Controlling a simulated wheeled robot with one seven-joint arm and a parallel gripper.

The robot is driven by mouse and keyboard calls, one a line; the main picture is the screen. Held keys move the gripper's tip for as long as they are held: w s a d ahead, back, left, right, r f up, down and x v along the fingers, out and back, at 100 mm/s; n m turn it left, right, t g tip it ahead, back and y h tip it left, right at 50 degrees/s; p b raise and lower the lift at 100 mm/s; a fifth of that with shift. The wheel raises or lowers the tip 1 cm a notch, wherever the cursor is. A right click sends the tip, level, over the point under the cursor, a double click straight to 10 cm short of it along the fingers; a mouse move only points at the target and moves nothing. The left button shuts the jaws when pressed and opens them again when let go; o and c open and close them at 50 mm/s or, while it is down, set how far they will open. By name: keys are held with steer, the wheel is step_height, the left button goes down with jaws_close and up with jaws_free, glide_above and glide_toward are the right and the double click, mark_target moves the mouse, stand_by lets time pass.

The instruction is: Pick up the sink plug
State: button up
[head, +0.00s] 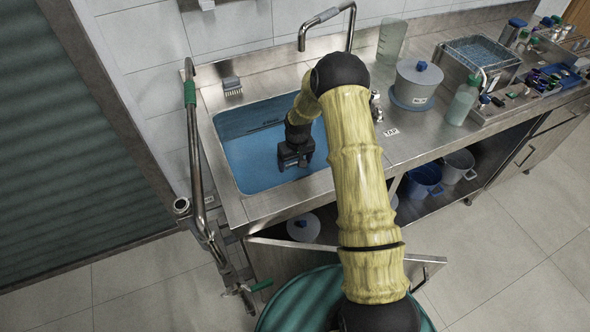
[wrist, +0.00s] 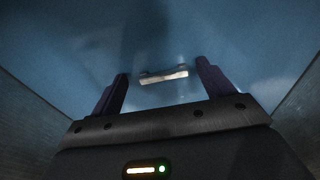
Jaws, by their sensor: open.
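The blue-lined sink (head: 250,150) is set in the steel counter, and my gripper (head: 293,165) reaches down inside it, right of its middle. In the wrist view my gripper (wrist: 161,71) is open, its two dark fingers apart with nothing gripped. A small pale bar with dark marks along its upper edge (wrist: 164,77) shows between the fingertips, beyond them against the blue. I cannot tell whether this bar is the sink plug or a label. No plug can be made out in the head view, where my arm and gripper hide part of the sink.
Sink walls rise close on both sides in the wrist view. A curved tap (head: 328,18) stands behind the sink, and a brush (head: 232,86) lies on its back rim. A lidded pot (head: 417,85) and a bottle (head: 462,102) stand to the right.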

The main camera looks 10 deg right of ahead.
mark_target(294, 168)
steer(key=shift+w+f, duration=0.15)
steer(key=shift+f, duration=0.55)
steer(key=shift+a+f, duration=0.15)
steer(key=shift+f, duration=0.15)
steer(key=shift+w, duration=0.1)
steer(key=c, duration=1.1)
